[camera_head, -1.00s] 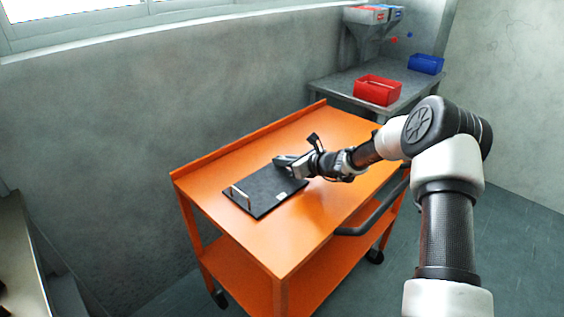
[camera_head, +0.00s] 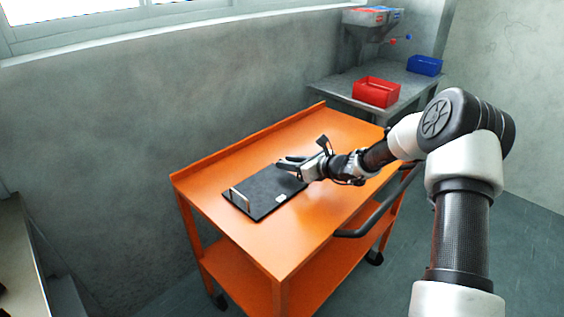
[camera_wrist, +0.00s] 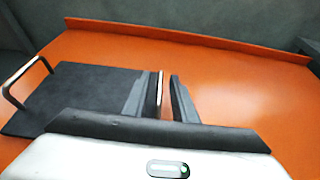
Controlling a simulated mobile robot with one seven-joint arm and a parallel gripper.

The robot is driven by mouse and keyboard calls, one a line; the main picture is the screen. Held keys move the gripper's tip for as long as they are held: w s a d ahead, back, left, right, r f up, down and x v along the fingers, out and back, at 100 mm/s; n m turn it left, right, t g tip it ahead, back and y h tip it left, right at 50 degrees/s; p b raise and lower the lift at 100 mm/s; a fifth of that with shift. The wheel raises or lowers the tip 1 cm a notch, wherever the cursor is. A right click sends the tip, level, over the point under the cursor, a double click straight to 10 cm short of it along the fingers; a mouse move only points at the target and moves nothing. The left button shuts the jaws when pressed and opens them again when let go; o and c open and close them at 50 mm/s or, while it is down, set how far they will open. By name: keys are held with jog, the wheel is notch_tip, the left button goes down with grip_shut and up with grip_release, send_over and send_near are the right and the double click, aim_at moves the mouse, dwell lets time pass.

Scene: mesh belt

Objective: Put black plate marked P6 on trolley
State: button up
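The black plate (camera_head: 262,197) lies flat on the orange top of the trolley (camera_head: 325,135). A small white label sits near its front edge, too small to read. A metal handle (camera_head: 240,197) stands at the plate's left end; in the wrist view this handle (camera_wrist: 22,80) is at far left. My gripper (camera_head: 283,164) is at the plate's right end, low over the trolley top. In the wrist view its fingers (camera_wrist: 164,88) are apart, with a thin second handle (camera_wrist: 160,87) upright between them. A gap shows on the right finger's side.
A grey table (camera_head: 350,84) behind the trolley holds a red bin (camera_head: 376,92) and a blue bin (camera_head: 424,65). The trolley has a raised back rim and a dark push handle (camera_head: 375,217) at right. Its top is clear right of the plate.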

jog(key=v, duration=0.8)
jog(key=shift+s+d+p, duration=0.15)
jog(key=shift+p, duration=0.25)
